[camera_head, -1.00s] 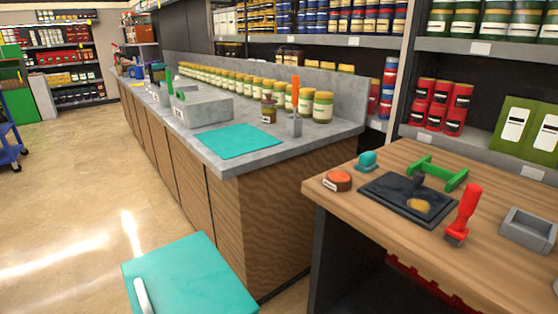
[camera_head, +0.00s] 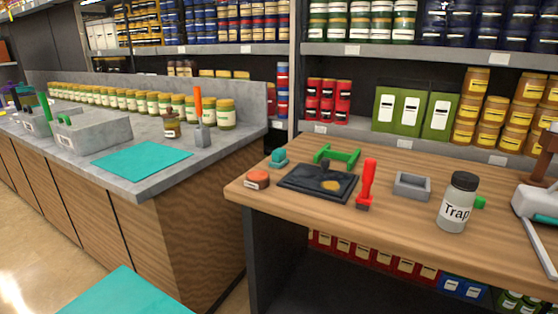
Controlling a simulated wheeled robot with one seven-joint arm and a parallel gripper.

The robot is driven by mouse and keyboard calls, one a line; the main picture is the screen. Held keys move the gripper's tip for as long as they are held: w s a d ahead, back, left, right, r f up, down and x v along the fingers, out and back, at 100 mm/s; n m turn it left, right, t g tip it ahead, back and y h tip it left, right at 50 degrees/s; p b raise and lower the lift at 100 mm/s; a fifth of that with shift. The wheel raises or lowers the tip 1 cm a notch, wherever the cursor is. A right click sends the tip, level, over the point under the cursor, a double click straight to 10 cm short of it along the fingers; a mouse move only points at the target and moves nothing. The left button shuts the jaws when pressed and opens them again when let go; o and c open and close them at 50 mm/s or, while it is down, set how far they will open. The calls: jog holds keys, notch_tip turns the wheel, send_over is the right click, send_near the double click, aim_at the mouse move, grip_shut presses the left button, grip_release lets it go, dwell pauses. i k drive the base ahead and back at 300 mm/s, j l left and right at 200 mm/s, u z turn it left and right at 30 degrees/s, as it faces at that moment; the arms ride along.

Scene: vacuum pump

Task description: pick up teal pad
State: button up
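A flat teal pad (camera_head: 142,160) lies on the grey top of the long counter (camera_head: 148,187), near its front right corner. A much smaller teal item (camera_head: 278,158) stands at the back left of the wooden table (camera_head: 340,213); its exact shape is hard to tell. Another flat teal surface (camera_head: 118,296) shows low at the bottom left, cut off by the picture edge. I cannot tell from the frames which teal thing the task names. My gripper is not in view.
The table bears a round red-brown item (camera_head: 257,179), black tray (camera_head: 318,184), green frame (camera_head: 337,155), red-handled tool (camera_head: 367,185), grey box (camera_head: 412,186) and Trap jar (camera_head: 457,203). A grey bin (camera_head: 92,133) and several jars stand on the counter. Floor (camera_head: 28,258) shows at left.

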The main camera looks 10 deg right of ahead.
aim_at(279, 159)
jog(key=i+u, duration=0.15)
jog(key=u, duration=0.25)
jog(key=i+u, duration=0.2)
jog(key=u, duration=0.2)
jog(key=i+u, duration=0.15)
jog(key=u, duration=0.25)
jog(key=i+l+u, duration=0.25)
jog(key=i+l, duration=0.6)
jog(key=k+l, duration=0.1)
jog(key=l, duration=0.15)
jog(key=k+l, duration=0.15)
jog(key=l+z, duration=0.05)
jog(key=l, duration=0.05)
